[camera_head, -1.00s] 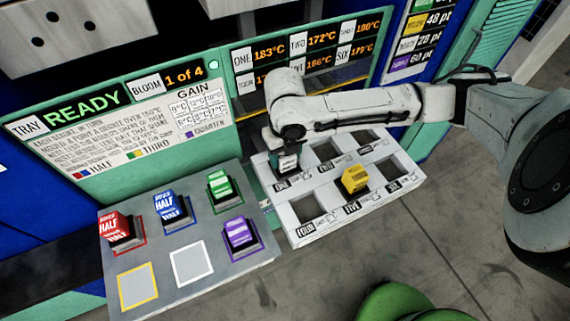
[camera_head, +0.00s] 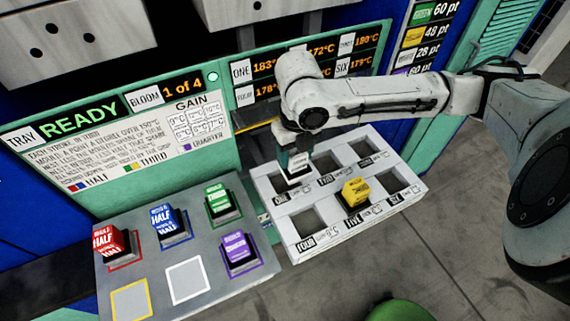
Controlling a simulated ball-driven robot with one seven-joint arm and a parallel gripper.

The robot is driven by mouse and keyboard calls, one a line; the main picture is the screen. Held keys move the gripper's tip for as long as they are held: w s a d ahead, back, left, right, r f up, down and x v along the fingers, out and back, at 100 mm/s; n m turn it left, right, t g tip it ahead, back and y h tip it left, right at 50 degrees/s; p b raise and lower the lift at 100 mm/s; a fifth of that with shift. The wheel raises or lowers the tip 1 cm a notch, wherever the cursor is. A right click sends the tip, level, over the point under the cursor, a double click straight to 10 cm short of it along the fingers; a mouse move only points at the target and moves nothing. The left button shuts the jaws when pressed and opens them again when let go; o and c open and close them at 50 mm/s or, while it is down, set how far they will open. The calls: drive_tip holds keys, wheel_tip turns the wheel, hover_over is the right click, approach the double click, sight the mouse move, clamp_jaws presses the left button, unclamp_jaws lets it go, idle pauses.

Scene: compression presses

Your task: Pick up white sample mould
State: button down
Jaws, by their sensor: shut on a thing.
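The white sample mould (camera_head: 298,161) is at the back left compartment of the white tray, the one marked ONE. My gripper (camera_head: 297,152) points down over that compartment and is shut on the mould. The mould's upper part shows below my gripper; its lower part sits at the compartment's opening, and I cannot tell how far it is clear of it. The white tray (camera_head: 330,222) has several square compartments. A yellow mould (camera_head: 355,192) stands in the front middle compartment, marked FIVE.
The grey board (camera_head: 160,262) at left holds red (camera_head: 110,240), blue (camera_head: 168,222), green (camera_head: 220,203) and purple (camera_head: 239,250) moulds. Its yellow-outlined and white-outlined squares are empty. Display panels (camera_head: 110,110) stand behind. A green round thing (camera_head: 398,311) is at the bottom edge.

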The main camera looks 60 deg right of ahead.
drive_tip(key=s+d+r+p, duration=0.1)
drive_tip(key=s+d+r, duration=0.3)
drive_tip(key=s+r, duration=0.3)
drive_tip(key=shift+s+d+p, duration=0.15)
drive_tip(key=shift+s+p, duration=0.2)
drive_tip(key=shift+s, duration=1.45)
